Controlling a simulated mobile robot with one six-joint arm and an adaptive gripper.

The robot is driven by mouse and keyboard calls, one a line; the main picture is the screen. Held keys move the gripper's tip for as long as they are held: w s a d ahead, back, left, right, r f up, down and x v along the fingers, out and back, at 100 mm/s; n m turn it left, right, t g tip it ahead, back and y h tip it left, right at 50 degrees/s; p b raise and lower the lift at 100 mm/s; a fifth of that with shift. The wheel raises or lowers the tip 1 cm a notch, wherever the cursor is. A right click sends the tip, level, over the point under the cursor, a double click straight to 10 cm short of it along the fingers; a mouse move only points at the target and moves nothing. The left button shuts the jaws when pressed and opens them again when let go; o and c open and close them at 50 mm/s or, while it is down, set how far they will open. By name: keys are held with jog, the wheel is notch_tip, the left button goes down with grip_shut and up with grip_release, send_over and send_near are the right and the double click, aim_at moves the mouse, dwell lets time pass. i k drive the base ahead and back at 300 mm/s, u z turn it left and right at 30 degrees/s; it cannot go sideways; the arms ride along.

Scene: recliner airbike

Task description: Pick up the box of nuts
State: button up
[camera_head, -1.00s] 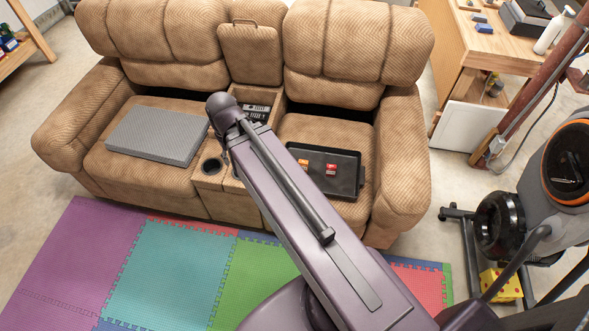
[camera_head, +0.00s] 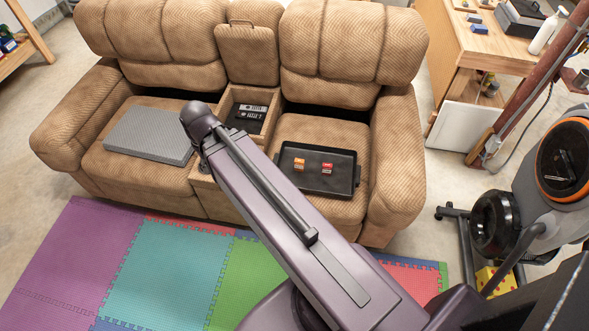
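Two small boxes sit apart on a black tray (camera_head: 343,185) on the right seat of the recliner. One is an orange box (camera_head: 299,165), the other a red box (camera_head: 327,168). Their labels are too small to read, so I cannot tell which one holds nuts. My arm reaches up from the bottom right, and its far joint is in front of the console, left of the tray. My gripper does not show; it is out of view or hidden by the arm.
The tan recliner (camera_head: 395,180) has an open middle console (camera_head: 231,97) with two dark remotes (camera_head: 250,112). A grey slab (camera_head: 150,135) lies on the left seat. Colored foam mats (camera_head: 170,265) cover the floor in front. An exercise bike (camera_head: 535,190) and workbench (camera_head: 475,45) stand at right.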

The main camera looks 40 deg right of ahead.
aim_at(299, 163)
jog(key=u, duration=0.1)
jog(key=k, duration=1.35)
jog(key=z, duration=1.5)
jog(key=i, duration=1)
jog(key=z, duration=0.05)
